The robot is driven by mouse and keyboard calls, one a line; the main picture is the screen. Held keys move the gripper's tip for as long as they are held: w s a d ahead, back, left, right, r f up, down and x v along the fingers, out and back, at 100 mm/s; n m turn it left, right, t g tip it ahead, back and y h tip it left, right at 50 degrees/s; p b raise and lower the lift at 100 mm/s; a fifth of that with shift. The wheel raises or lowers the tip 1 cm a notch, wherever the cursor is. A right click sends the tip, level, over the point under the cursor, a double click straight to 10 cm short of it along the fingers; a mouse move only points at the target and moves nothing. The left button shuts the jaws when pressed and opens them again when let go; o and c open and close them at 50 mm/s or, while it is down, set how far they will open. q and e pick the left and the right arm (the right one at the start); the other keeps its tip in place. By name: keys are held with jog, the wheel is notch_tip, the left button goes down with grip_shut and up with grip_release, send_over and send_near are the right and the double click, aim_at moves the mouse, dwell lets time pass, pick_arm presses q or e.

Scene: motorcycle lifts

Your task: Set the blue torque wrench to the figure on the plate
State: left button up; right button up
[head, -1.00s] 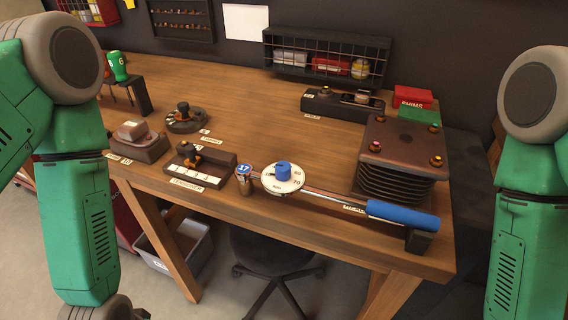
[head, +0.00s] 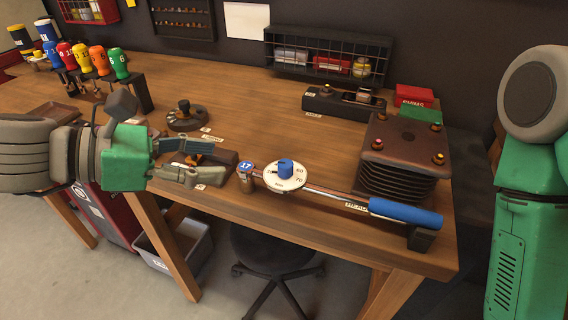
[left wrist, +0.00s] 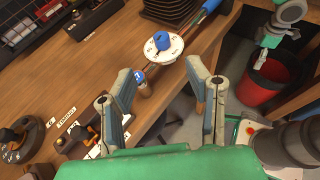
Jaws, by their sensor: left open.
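The torque wrench lies along the bench's front edge, with its blue handle (head: 405,212) at the right. Its white dial (head: 285,177) carries a blue knob (head: 285,167); 60 and 70 show on the rim. The setting cannot be read. A blue cap marked 17 (head: 245,167) is at its left end. My left gripper (head: 218,160) is open and empty, left of the dial and apart from it. In the left wrist view the dial (left wrist: 158,48) lies beyond the open fingers (left wrist: 158,70). A small label (head: 356,207) sits by the shaft, too small to read.
A ribbed dark block (head: 403,150) stands behind the handle. A dark fixture (head: 218,160) is partly hidden behind my left gripper. A round dark holder (head: 187,116) and several coloured screwdrivers (head: 97,58) are at the left. The bench middle (head: 255,115) is clear.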

aim_at(280, 164)
pick_arm(q)
jog(key=b+x, duration=0.3)
jog(key=x, duration=0.9)
jog(key=shift+f, duration=0.2)
jog(key=shift+w+d+f+b, duration=0.15)
jog(key=shift+w+d+b, duration=0.15)
jog(key=shift+d, duration=0.2)
jog(key=shift+s, duration=0.1)
grip_shut()
